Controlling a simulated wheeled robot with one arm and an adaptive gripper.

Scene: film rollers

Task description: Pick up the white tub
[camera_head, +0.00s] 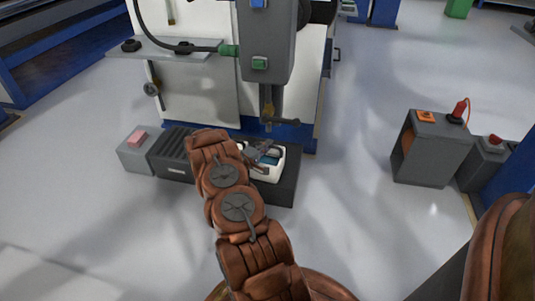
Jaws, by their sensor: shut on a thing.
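The white tub (273,173) is a small open container with something blue and dark inside. It is at the dark low platform at the foot of the machine, right of the end of my arm. My gripper (267,157) is at the tub's upper left side, shut on it. The fingertips are small here and partly hidden by the tub and my arm. I cannot tell whether the tub rests on the platform or is slightly raised.
The dark platform (286,190) lies under the tub. A ribbed dark box (170,155) and a grey box with a pink top (138,152) stand to the left. The white and blue machine (200,85) rises behind. Grey cabinets (430,150) stand right, with open floor between.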

